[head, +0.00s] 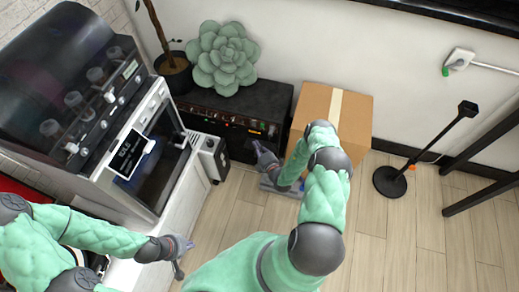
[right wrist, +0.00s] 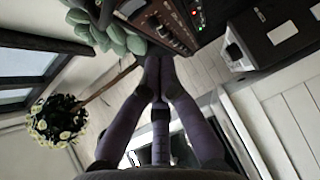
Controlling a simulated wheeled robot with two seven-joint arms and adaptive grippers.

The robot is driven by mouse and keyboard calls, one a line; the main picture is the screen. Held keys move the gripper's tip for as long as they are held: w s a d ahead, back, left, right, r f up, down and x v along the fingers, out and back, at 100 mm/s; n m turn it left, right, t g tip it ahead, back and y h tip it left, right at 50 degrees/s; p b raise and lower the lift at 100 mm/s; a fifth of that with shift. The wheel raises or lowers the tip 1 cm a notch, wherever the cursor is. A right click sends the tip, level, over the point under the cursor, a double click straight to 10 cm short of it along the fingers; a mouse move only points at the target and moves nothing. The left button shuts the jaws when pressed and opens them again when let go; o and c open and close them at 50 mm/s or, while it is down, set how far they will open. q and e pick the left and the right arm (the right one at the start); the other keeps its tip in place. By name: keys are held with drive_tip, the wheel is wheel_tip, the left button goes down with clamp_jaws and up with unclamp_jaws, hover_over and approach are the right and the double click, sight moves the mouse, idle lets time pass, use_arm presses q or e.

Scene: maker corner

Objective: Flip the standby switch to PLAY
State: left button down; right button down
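The black amplifier (head: 265,98) stands against the back wall, with a dark control strip (head: 225,118) of knobs and a small orange glow near its right end. In the right wrist view, the knobbed panel (right wrist: 172,28) is at the top with a small red light. The standby switch is too small to pick out, and its position cannot be read. My right gripper (head: 259,148) is in front of the amplifier's right part, below the strip. In the right wrist view its fingertips (right wrist: 158,62) meet, with nothing seen between them. My left gripper (head: 185,246) is low beside the white cabinet, away from the amplifier.
A green succulent (head: 222,58) sits on the amplifier and a cardboard box (head: 352,115) stands to its right. A grey-and-black case (head: 211,157) stands left of my right gripper. A machine (head: 65,80) fills the left side.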

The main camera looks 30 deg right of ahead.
drive_tip(key=b, duration=0.2)
approach(250, 126)
drive_tip(key=w+a, duration=0.3)
drive_tip(key=w+d+b, duration=0.1)
drive_tip(key=w+d, duration=0.1)
drive_tip(key=d, duration=0.1)
drive_tip(key=shift+w+d+f+b, duration=0.1)
drive_tip(key=shift+w+b, duration=0.2)
drive_tip(key=shift+b, duration=0.1)
drive_tip(key=shift+s, duration=0.1)
